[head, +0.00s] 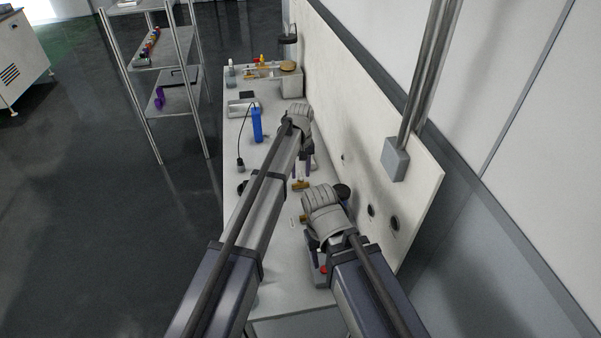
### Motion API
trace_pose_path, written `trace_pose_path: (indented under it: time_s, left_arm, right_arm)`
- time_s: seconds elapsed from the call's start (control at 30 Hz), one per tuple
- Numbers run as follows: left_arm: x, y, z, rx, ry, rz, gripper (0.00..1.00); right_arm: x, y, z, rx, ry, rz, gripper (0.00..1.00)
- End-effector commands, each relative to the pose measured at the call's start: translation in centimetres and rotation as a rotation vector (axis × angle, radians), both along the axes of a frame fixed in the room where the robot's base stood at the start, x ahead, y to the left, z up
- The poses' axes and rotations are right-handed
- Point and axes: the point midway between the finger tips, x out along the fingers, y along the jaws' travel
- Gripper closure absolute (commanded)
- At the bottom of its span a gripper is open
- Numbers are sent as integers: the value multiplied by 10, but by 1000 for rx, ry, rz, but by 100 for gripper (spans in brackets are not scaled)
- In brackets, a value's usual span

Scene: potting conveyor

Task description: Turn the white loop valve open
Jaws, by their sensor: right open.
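I cannot make out the white loop valve in the head view; it may be hidden behind my arms or too small to tell. My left gripper (303,172) is the higher one, over the bench beside the upright board. Its fingers are small and partly hidden, so its opening is unclear. My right gripper (312,243) is lower and nearer, over the near part of the bench. It is open, and its fingers are mostly hidden by its wrist. I see nothing held in it.
The pale bench (232,180) runs along the upright white board (345,120), which has dark round fittings (394,222). A blue bottle-like object (257,124) stands on the bench. A red button (323,268) shows near my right gripper. A metal shelf rack (160,75) stands left across open floor.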

Motion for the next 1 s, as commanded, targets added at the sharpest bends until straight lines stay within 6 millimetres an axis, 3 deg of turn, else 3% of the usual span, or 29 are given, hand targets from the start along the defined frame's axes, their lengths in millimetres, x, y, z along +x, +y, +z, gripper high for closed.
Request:
trace_pose_path:
  time_s: [0.03,0.4,1.0]
  left_arm:
    - [0,0,0,0,0,0,61]
    - [0,0,0,0,0,0,100]
    - [0,0,0,0,0,-78,100]
  right_arm:
    - [0,0,0,0,0,0,50]
    - [0,0,0,0,0,0,50]
    - [0,0,0,0,0,0,50]
